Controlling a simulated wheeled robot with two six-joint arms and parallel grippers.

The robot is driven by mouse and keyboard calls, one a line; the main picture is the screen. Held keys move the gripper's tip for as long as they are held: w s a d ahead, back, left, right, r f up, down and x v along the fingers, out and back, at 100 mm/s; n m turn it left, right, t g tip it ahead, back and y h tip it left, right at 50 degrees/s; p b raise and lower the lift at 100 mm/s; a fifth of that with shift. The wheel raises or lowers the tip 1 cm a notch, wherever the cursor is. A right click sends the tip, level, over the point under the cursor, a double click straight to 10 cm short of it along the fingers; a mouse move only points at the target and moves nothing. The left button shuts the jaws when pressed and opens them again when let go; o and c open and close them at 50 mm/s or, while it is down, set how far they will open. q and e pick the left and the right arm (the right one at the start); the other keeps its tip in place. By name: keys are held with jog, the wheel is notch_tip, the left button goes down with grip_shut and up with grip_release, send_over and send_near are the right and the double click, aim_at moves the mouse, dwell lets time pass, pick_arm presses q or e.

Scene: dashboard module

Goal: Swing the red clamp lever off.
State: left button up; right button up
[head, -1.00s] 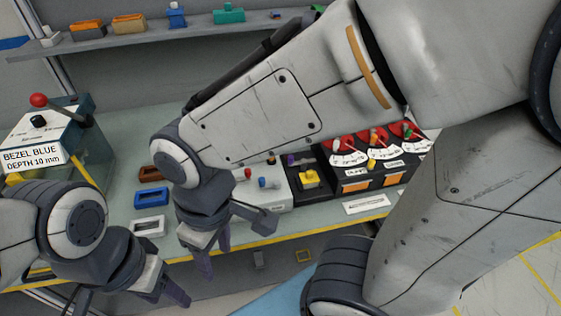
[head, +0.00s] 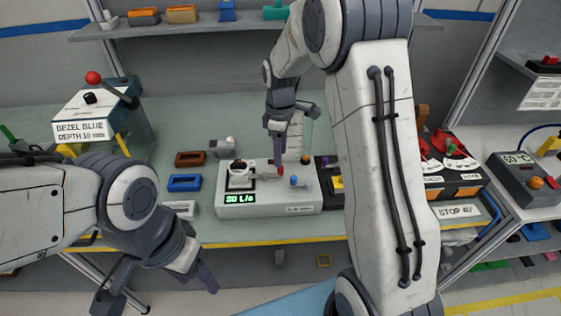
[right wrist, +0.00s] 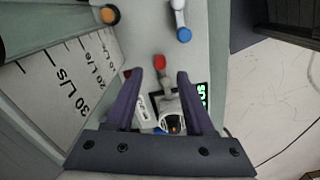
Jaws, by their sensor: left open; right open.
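The red clamp lever shows as a red knob (head: 280,170) on top of the white test box (head: 305,200). In the right wrist view its red knob (right wrist: 159,62) sits at the end of a short grey arm, near the gap between the fingertips. A small dark-and-white part (right wrist: 171,118) lies beyond the arm's other end, between the fingers. My right gripper (head: 277,150) is open, pointing down above the box; I cannot tell whether it touches the lever. My left gripper (head: 202,275) is open and empty, low in front of the bench.
A blue-knobbed lever (head: 294,181) stands right of the red one. An orange knob (right wrist: 110,14) and a panel marked in L/s (right wrist: 70,85) are close by. The "BEZEL BLUE" station (head: 90,120) is left. Black dial modules (head: 455,175) stand right, partly behind my right arm.

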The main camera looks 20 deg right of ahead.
jog(key=shift+f+p, duration=0.3)
jog(key=shift+f, duration=2)
jog(key=shift+c, duration=0.3)
grip_shut()
